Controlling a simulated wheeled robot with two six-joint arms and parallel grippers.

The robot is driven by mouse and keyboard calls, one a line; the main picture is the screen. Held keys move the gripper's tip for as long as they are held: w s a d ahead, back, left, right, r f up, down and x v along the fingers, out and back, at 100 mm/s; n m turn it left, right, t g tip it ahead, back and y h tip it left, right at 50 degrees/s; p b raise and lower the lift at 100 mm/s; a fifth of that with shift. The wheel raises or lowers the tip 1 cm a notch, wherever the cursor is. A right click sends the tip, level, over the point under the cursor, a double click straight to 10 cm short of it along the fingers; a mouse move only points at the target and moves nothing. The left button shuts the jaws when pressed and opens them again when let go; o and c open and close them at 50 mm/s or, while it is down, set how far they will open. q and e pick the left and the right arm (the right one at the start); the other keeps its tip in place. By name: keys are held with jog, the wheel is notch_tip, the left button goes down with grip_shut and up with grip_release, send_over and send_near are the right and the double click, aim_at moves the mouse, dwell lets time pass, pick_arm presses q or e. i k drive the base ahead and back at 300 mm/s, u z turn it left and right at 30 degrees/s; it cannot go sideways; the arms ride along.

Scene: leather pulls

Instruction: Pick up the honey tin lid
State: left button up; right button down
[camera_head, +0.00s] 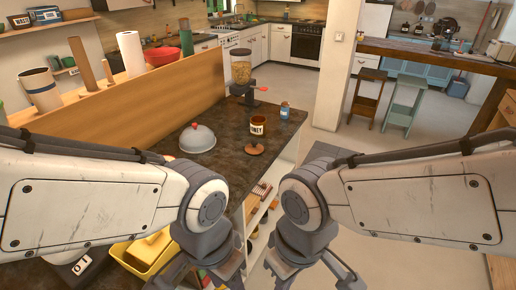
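The honey tin (258,127), a dark tin with a pale label reading "HONEY", stands upright on the dark countertop. A round brown lid with a small knob (253,147) lies flat on the counter just in front of the tin, apart from it. My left gripper (208,277) is low at the bottom edge, nearer than the lid, with its fingers spread. My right gripper (310,276) is also low at the bottom edge, beyond the counter's right side, with its fingers spread. The fingertips of both are partly cut off by the frame. Both are well away from the lid.
A grey domed cover (197,138) sits left of the lid. A grain dispenser (241,72) and a small blue jar (285,112) stand behind. A yellow bin (146,254) is at the lower left. Shelves (262,205) lie below the counter's right edge. Counter around the lid is mostly clear.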

aim_at(254, 148)
jog(key=z, duration=1.25)
jog(key=i, duration=2.55)
jog(key=u, duration=3.2)
